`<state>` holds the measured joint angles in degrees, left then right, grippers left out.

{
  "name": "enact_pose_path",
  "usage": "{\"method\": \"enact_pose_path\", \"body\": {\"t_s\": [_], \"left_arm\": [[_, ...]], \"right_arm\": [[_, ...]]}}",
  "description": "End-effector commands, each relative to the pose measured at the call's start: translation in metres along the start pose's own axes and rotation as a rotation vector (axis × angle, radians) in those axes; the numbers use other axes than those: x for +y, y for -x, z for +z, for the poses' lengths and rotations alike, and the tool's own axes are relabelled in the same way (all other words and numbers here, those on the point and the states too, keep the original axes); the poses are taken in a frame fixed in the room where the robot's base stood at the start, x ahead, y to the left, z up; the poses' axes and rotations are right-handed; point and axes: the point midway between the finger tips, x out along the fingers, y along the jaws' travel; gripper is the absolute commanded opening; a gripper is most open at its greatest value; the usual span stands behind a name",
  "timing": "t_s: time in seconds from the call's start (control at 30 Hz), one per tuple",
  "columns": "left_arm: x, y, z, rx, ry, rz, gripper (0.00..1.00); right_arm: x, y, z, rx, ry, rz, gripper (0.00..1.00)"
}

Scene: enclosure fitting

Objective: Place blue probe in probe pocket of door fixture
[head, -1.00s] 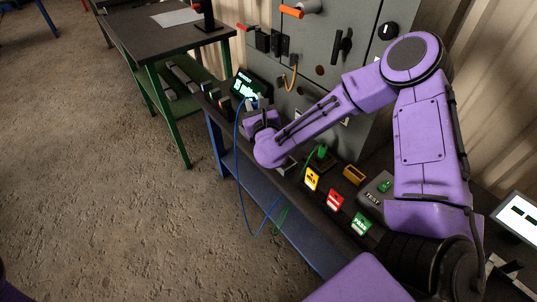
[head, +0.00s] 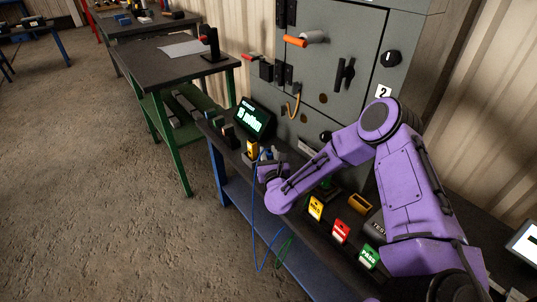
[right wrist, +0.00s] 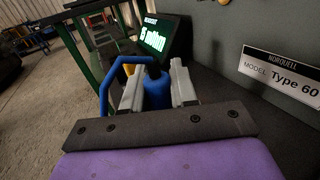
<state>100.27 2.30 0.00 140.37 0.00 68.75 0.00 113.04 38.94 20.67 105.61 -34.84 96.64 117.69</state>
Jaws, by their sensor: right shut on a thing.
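My right gripper (head: 271,157) is at the bench's left part, in front of the lit meter screen. In the right wrist view the gripper (right wrist: 157,88) is shut on the blue probe (right wrist: 157,92), which stands between its two grey fingers. A blue cable (head: 253,205) hangs from there past the bench's front edge. The grey cabinet door (head: 330,75) stands behind the bench. A yellow holder (head: 252,148) shows left of my gripper and a yellow hollow block (head: 360,204) lies right of it; I cannot tell which is the probe pocket. My left gripper is out of view.
The meter screen (head: 254,117) stands close behind my gripper. Yellow, red (head: 340,231) and green (head: 369,256) labelled blocks line the bench front. A "Type 60" plate (right wrist: 283,77) is on the cabinet. My right forearm hides part of the bench.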

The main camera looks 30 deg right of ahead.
Motion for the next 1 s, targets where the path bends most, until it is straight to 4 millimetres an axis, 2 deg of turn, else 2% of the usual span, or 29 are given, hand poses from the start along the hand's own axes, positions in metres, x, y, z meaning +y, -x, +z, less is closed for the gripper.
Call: {"method": "enact_pose_path", "body": {"t_s": [0.1,0.13,0.2,0.57,0.67,0.9,1.0], "left_arm": [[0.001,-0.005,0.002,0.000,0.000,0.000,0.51],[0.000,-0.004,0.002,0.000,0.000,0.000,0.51],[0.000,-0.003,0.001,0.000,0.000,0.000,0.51],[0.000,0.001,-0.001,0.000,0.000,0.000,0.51],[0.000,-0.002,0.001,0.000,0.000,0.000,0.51],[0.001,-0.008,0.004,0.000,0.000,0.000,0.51],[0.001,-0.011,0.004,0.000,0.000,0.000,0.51]], "right_arm": [[0.000,0.000,-0.004,0.000,-0.001,0.000,0.00],[0.000,0.000,-0.003,0.000,0.000,0.000,0.34],[0.000,0.000,-0.002,0.000,0.000,0.000,0.53],[0.000,0.003,0.001,0.001,0.001,0.001,0.53],[0.001,0.022,-0.001,0.003,-0.001,0.002,0.53],[0.001,0.085,-0.002,0.002,0.000,0.003,0.53],[0.001,0.104,-0.001,0.001,0.000,0.003,0.53]]}}
